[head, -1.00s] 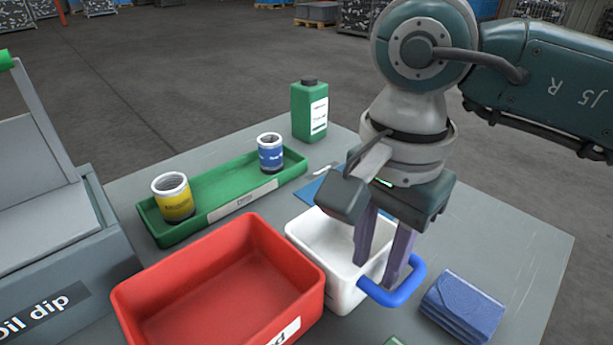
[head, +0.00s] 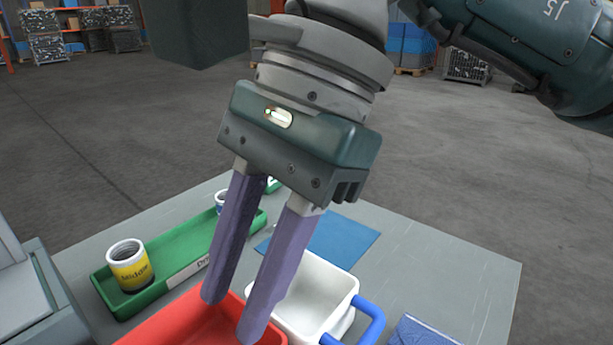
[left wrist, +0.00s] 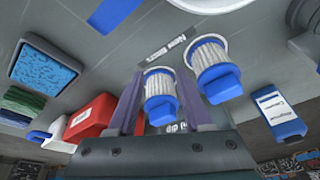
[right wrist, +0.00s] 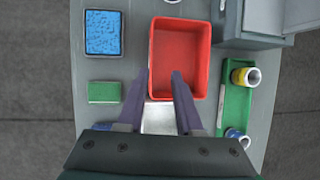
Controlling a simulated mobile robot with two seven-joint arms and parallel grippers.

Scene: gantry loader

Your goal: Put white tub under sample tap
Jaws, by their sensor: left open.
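The white tub (head: 312,292) with a blue handle (head: 370,322) stands on the grey table beside the red bin (head: 195,325). The tub also shows between and below the fingers in the right wrist view (right wrist: 158,120). My right gripper (head: 230,318) is open and empty, its purple fingers pointing down in front of the red bin and left of the tub. My left gripper (left wrist: 159,72) is open, with a white pleated cartridge with a blue end (left wrist: 160,88) seen beyond its fingers. I cannot make out the sample tap.
A green tray (head: 180,258) holds a yellow-labelled can (head: 130,268) and another can, partly hidden. A blue mat (head: 335,240) lies behind the tub, and folded blue cloth (head: 415,332) lies right of it. A second cartridge (left wrist: 210,60) shows in the left wrist view.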

